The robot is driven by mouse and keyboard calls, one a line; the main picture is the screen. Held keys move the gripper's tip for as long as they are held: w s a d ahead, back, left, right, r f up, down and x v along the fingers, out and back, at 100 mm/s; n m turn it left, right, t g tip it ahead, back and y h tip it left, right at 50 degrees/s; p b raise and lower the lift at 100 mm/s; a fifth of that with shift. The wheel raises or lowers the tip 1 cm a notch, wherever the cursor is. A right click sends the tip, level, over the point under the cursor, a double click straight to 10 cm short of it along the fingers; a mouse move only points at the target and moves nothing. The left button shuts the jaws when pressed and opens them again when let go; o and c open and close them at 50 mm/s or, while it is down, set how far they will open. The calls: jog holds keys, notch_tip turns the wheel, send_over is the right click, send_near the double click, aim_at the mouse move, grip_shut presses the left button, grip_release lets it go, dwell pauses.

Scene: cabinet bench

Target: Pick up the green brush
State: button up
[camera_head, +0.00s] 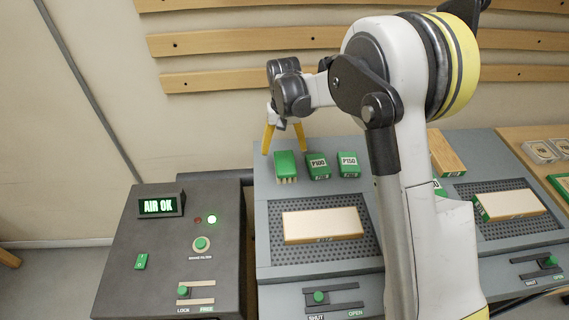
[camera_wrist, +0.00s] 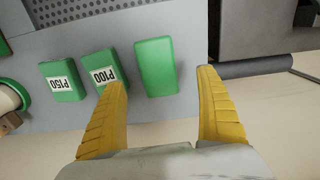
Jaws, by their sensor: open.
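The green brush (camera_head: 285,165) stands on the back ledge of the grey bench, a green block with pale bristles underneath. In the wrist view the plain green brush (camera_wrist: 156,66) lies between and beyond my fingertips. My gripper (camera_head: 285,152) is open with yellow fingers, pointing down just behind and above the brush. In the wrist view my gripper (camera_wrist: 166,78) has nothing between its fingers, and its left finger partly overlaps the P100 block. The bristles are hidden in the wrist view.
Right of the brush sit green blocks labelled P100 (camera_head: 318,166) and P150 (camera_head: 348,165). A pale wooden board (camera_head: 322,225) lies on the perforated panel in front. A dark control box (camera_head: 170,250) with an AIR OK display stands at left. Wooden slats (camera_head: 240,40) line the wall behind.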

aim_at(285, 161)
jog(key=f+b, duration=0.1)
jog(key=f, duration=0.3)
jog(key=f+b, duration=0.1)
jog(key=f, duration=0.2)
jog(key=shift+w+d+f, duration=0.1)
jog(key=shift+d+f, duration=0.1)
jog(key=shift+f, duration=0.15)
jog(key=shift+r, duration=0.1)
jog(key=c, duration=1.4)
